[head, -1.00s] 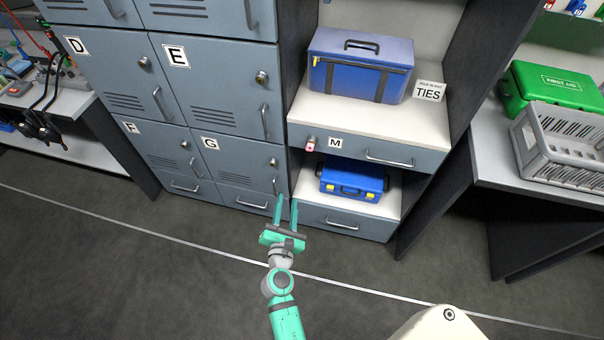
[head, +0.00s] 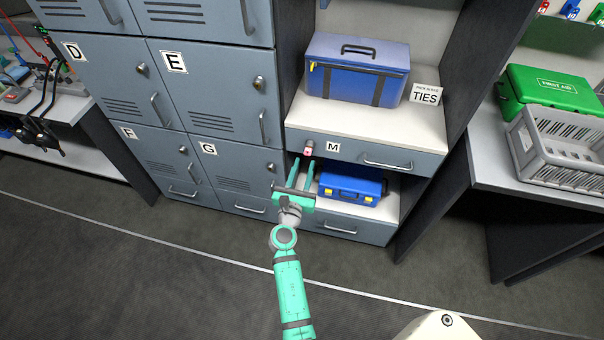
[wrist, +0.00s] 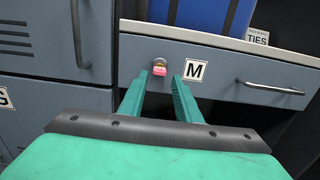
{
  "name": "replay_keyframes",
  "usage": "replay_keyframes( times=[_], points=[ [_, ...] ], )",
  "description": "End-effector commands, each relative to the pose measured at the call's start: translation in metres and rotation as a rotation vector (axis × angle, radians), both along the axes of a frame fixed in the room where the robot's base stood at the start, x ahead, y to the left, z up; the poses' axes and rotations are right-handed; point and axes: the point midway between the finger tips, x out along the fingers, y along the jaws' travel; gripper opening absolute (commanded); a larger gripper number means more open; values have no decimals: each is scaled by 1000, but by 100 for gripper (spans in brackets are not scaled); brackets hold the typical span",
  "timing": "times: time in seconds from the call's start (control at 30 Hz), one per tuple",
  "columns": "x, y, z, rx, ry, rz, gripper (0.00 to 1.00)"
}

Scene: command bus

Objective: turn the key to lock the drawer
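The drawer (head: 405,158) marked M is a grey-blue front under a white shelf, and it looks closed. It also shows in the wrist view (wrist: 230,83). The key's exact shape is too small to tell.
A blue cooler bag (head: 355,70) and a TIES sign (head: 426,94) stand on the shelf above. A blue case (head: 350,186) sits in the open bay below the drawer. Grey lockers (head: 215,90) are close on the left. The floor in front is clear.

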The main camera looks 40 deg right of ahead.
Motion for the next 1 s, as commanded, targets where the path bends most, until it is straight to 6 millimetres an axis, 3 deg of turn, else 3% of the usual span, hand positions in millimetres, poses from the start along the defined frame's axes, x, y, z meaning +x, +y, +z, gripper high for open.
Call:
replay_keyframes(
  times=[0.5, 1.0],
  points=[
    [26, -31, 1, 1, -1, 0, 30],
    [31, -36, 1, 1, -1, 1, 30]
  ],
)
